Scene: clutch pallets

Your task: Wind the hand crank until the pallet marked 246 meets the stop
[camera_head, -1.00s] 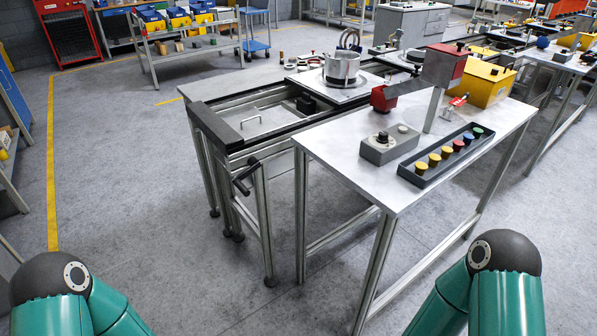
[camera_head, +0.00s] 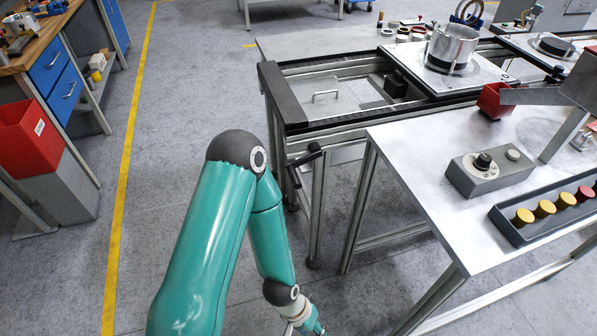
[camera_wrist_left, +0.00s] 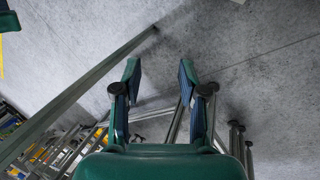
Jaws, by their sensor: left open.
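The hand crank (camera_head: 304,158) with its black handle is on the near end of the conveyor frame, below the black end bar (camera_head: 280,95). A flat pallet (camera_head: 405,62) carrying a metal pot (camera_head: 452,45) sits on the rails, apart from the end bar. I cannot read any number on it. Which part is the stop is unclear. My left gripper (camera_head: 311,326) is low, below the crank and apart from it, partly cut off by the lower edge. In the left wrist view its fingers (camera_wrist_left: 160,78) are open and empty over the floor. My right gripper is out of view.
A steel table (camera_head: 425,150) with a grey knob box (camera_head: 490,172) and a tray of coloured buttons (camera_head: 520,238) stands right of the crank. A red bin (camera_head: 28,138) and blue drawers (camera_head: 62,85) are at the left. The floor between is clear.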

